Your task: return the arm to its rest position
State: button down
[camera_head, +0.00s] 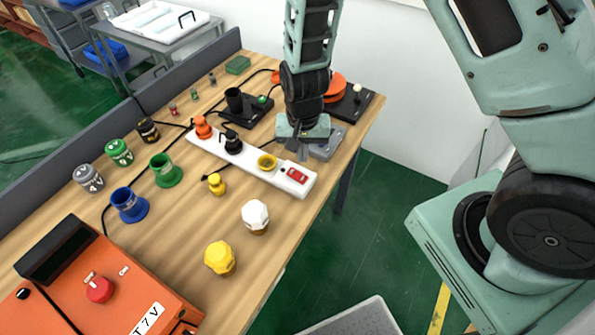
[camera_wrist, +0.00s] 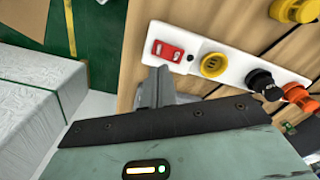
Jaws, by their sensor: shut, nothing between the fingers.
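My gripper (camera_head: 301,150) hangs at the end of my arm over the right part of the wooden table (camera_head: 290,225). It is shut and empty, pointing down just behind the white power strip (camera_head: 222,152), near its right end with the red switch (camera_head: 297,175). A grey box lies close to the gripper's right and partly behind it. In the wrist view the shut fingers (camera_wrist: 158,88) show beside the power strip (camera_wrist: 235,66), near its red switch (camera_wrist: 166,50). The gap between fingers and table cannot be judged.
An orange plug (camera_head: 202,127), a black plug (camera_head: 232,142) and a yellow socket (camera_head: 266,162) are on the strip. A dark board (camera_head: 352,103) lies behind the gripper.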

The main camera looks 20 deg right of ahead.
dwell(0.3)
jog(key=s+a+r+n+y+b, duration=0.2)
jog(key=s+a+r+n+b, duration=0.4)
jog(key=s+r, duration=0.3)
jog(key=s+r+n+b, duration=0.1)
jog(key=s+r+n, duration=0.1)
jog(key=s, duration=0.3)
jog(key=s+r+n+h+b, duration=0.1)
jog(key=s+r+n, duration=0.1)
jog(key=s+n, duration=0.2)
jog(key=shift+s+a+r+n, duration=0.15)
jog(key=shift+s+r+n, duration=0.2)
jog(key=shift+s, duration=0.7)
